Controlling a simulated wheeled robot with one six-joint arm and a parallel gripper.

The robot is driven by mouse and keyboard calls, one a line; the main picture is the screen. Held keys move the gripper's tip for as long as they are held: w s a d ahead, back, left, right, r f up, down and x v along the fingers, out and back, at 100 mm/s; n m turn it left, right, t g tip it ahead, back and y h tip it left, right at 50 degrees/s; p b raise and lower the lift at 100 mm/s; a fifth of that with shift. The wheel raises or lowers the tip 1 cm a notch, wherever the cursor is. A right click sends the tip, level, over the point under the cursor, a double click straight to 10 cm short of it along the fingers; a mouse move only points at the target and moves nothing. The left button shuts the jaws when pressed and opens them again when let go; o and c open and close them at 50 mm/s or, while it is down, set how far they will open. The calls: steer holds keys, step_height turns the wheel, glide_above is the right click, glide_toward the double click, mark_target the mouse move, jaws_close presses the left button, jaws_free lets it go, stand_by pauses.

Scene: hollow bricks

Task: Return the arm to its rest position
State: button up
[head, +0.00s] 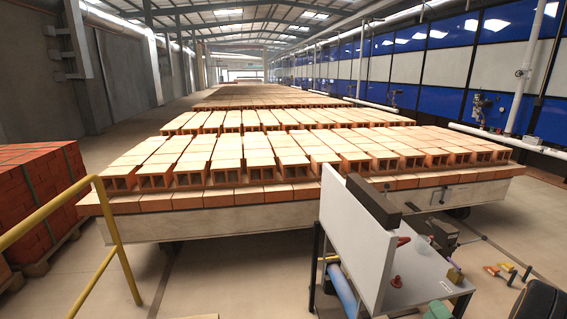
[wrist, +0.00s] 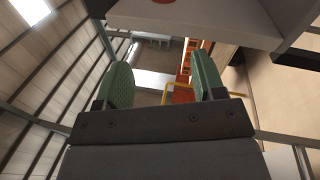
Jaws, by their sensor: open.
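My gripper (wrist: 160,75) shows in the wrist view with two green pads standing well apart. It is open, and nothing is held between the pads. The wrist view is strongly tilted, with the roof at the left.
Rows of hollow bricks (head: 225,160) lie on a long kiln car (head: 230,221) ahead. A yellow railing (head: 108,230) and stacked red bricks (head: 45,195) stand at the left. A white panel (head: 355,225) and a bench with small items stand close at the right.

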steer(key=s+a+n+g+y, duration=0.1)
steer(key=s+a+n+g, duration=0.4)
steer(key=n, duration=0.6)
steer(key=s+a+n+g+y, duration=0.1)
steer(key=s+a+n+g, duration=0.1)
steer(key=a+n+g, duration=0.7)
steer(key=s+a+n+g+y, duration=0.1)
steer(key=s+a+n+g, duration=0.3)
steer(key=n, duration=1)
steer(key=s+a+r+n+t+h, duration=0.1)
steer(key=a+r+n+h, duration=0.1)
steer(key=r+n, duration=0.4)
steer(key=a+r+n+t+h, duration=0.1)
steer(key=a+r+n+h, duration=0.2)
steer(key=n, duration=0.6)
step_height(320, 180, up, 4)
steer(key=h, duration=0.2)
steer(key=shift+s+a+t+h, duration=0.25)
steer(key=shift+s+t+h, duration=0.05)
steer(key=shift+s+t, duration=0.1)
steer(key=shift+f, duration=0.1)
steer(key=shift+c, duration=0.4)
